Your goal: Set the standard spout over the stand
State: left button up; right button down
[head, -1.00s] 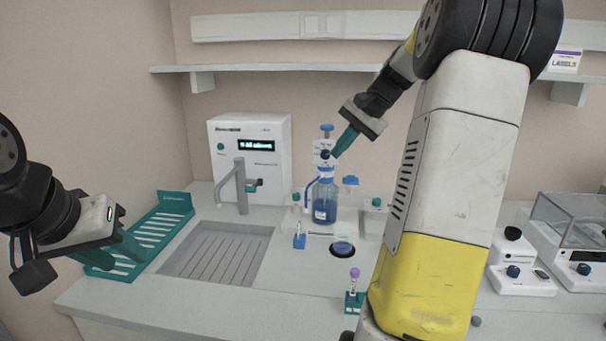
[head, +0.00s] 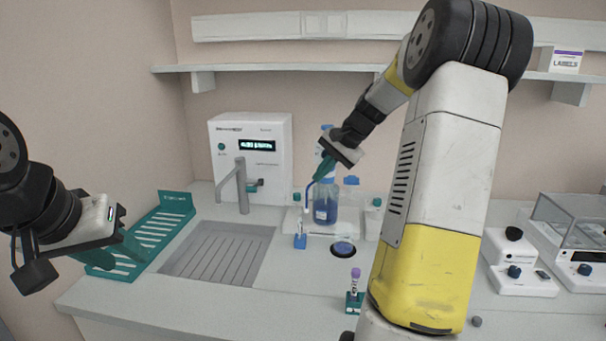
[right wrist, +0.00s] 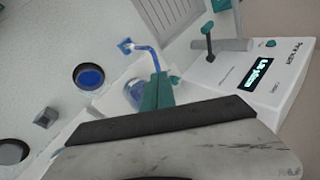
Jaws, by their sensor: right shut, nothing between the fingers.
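The blue bottle (head: 325,208) stands upright on a white base on the bench; my right gripper hides part of its pump top. Its blue spout (head: 308,194) curves down on the left side, and it also shows in the right wrist view (right wrist: 147,49). A small blue stand (head: 300,241) with a pale upright piece is in front of the bottle. In the right wrist view the spout's free end lies near this stand (right wrist: 125,46). My right gripper (head: 314,181) is shut and empty, its tips beside the spout. My left gripper (head: 116,255) is open, over the green rack.
A sink (head: 218,252) and a green rack (head: 160,232) are at the left. A white machine with a tap (head: 250,160) stands behind. A dark round well (head: 343,250) and a purple-capped tube (head: 355,273) are in front. A shelf (head: 290,68) runs above.

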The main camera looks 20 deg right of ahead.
jog(key=shift+w+a+m+t+h, duration=0.3)
jog(key=shift+w+a+m, duration=0.3)
jog(key=shift+a, duration=0.1)
jog(key=shift+s+d, duration=0.1)
jog(key=shift+s+d, duration=0.4)
jog(key=shift+d, duration=0.2)
jog(key=a+v, duration=0.1)
jog(key=v, duration=1.3)
jog(key=s+a+n+h, duration=0.1)
jog(key=s+a+n, duration=0.4)
jog(key=s+a, duration=0.5)
jog(key=s+a+f+n, duration=0.3)
jog(key=s+f, duration=0.1)
jog(key=s, duration=0.2)
jog(key=s+a+f+n+h, duration=0.1)
jog(key=s+a+f+n, duration=0.2)
jog(key=s, duration=0.4)
jog(key=shift+a+f+t, duration=0.4)
jog(key=shift+a+f, duration=0.05)
jog(key=shift+f, duration=0.05)
